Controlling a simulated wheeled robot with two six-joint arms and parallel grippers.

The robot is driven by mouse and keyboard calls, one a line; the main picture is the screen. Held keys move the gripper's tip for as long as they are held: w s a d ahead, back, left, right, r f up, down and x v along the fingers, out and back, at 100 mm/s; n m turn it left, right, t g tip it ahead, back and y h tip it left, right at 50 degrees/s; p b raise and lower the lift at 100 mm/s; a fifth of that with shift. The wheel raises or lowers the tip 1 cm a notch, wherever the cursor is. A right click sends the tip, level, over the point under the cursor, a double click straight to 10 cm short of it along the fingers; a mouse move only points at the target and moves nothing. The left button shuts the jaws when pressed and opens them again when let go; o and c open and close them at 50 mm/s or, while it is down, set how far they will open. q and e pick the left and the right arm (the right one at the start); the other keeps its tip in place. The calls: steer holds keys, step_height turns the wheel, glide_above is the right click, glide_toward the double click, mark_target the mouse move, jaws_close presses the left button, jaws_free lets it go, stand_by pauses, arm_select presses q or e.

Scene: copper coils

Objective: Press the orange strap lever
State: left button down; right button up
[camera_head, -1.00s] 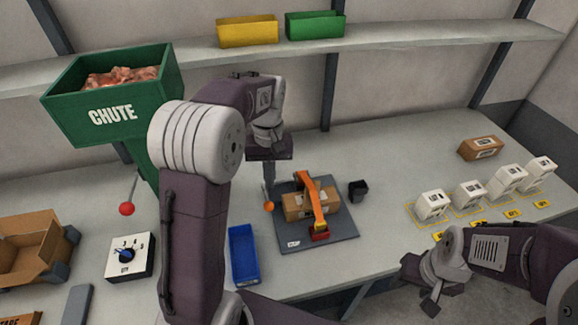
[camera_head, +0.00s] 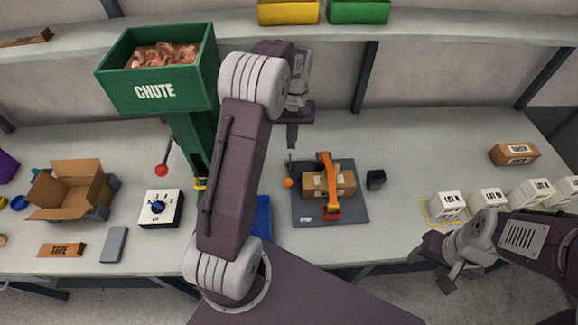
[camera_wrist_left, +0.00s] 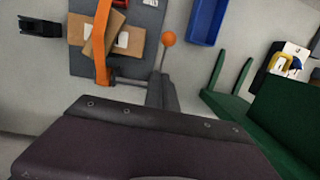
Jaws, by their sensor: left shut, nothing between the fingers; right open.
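The orange ball knob (camera_head: 288,183) of the lever stands on a thin stem at the left edge of a dark grey plate (camera_head: 348,214). It also shows in the left wrist view (camera_wrist_left: 168,38). On the plate, an orange strap (camera_head: 326,168) crosses over a cardboard box (camera_head: 346,184), with a red part (camera_head: 332,213) at its front end. My left gripper (camera_head: 291,146) is shut and empty, above and behind the knob, apart from it. Its fingers (camera_wrist_left: 162,88) show close to the stem in the left wrist view. My right gripper (camera_head: 449,279) is open and empty at the table's front edge.
A green chute (camera_head: 155,91) stands left of my left arm. A blue tray (camera_head: 263,222) lies left of the plate, partly hidden by my arm. A small black cup (camera_head: 376,180) stands right of the plate. White boxes (camera_head: 447,206) line the right side.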

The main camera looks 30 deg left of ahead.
arm_select(q)
steer(key=s+f, duration=0.1)
steer(key=f, duration=0.1)
steer(key=s+f+p, duration=0.1)
steer(key=f, duration=0.2)
steer(key=s+d+f, duration=0.1)
steer(key=s+f, duration=0.1)
steer(key=f, duration=0.1)
steer(key=shift+s+d+p, duration=0.1)
steer(key=shift+p, duration=0.25)
arm_select(e)
steer(key=shift+s+r, duration=0.1)
steer(key=shift+r, duration=0.8)
